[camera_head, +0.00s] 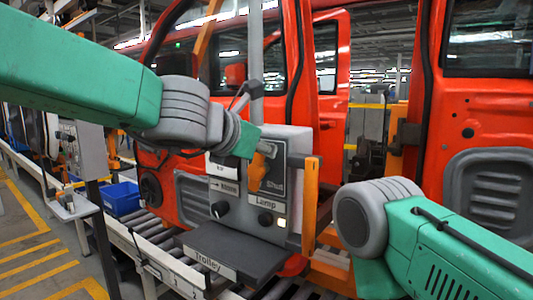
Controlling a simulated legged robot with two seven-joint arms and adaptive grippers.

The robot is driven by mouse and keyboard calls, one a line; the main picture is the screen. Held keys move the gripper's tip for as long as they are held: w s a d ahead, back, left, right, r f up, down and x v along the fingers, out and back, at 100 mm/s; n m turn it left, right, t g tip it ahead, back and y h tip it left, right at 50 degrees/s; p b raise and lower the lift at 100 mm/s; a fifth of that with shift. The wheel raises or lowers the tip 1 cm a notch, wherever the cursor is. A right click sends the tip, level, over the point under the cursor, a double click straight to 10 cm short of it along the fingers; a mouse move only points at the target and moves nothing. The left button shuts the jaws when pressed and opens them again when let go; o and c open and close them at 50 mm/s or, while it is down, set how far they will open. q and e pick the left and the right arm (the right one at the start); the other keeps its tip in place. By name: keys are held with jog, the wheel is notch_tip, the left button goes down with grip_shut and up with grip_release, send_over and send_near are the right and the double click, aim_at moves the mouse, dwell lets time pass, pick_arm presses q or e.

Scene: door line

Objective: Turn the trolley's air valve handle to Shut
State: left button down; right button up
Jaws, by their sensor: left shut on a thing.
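The trolley's grey control box (297,147) stands in the middle of the head view, above a dark shelf marked "Trolley" (225,250). On its front is the orange air valve handle (257,174), hanging roughly downward, slightly tilted, left of the word "Shut". My left arm reaches in from the left, and my left gripper (262,150) is at the top of the handle, shut on it. The wrist hides much of the fingers and the box's upper left. My right arm shows at lower right; its gripper is out of view.
Below the handle are a "Lamp" label, dark knobs (265,219) and a small lit lamp (282,222). An orange post (310,200) stands right of the box. A red vehicle body (332,100) is close behind. Blue bins (122,198) and rollers lie left.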

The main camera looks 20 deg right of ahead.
aim_at(279, 163)
pick_arm(q)
jog(key=shift+s+d+f, duration=0.1)
jog(key=shift+s+f, duration=0.1)
jog(key=shift+f, duration=0.2)
jog(key=m+t+b, duration=0.1)
jog(key=s+d+f+m+y+b, duration=0.1)
jog(key=m+b, duration=0.1)
jog(key=m+t+b, duration=0.1)
jog(key=b, duration=0.1)
jog(key=shift+s+d+f+t+y, duration=0.2)
jog(key=shift+s+t+y, duration=0.1)
jog(key=shift+s, duration=0.1)
jog(key=m+t+b, duration=0.1)
jog(key=m+b, duration=0.1)
jog(key=s+f+m+b, duration=0.1)
jog(key=shift+d+f+m+t+b, duration=0.15)
jog(key=shift+f+m+t+b, duration=0.05)
jog(key=shift+m+t+b, duration=0.2)
jog(key=m+b, duration=0.1)
jog(key=f+m+t+b, duration=0.1)
jog(key=m+b, duration=0.1)
jog(key=shift+s+d+f, duration=0.1)
jog(key=shift+f+m+t+b, duration=0.2)
jog(key=shift+m+t+b, duration=0.4)
jog(key=shift+m+b, duration=0.3)
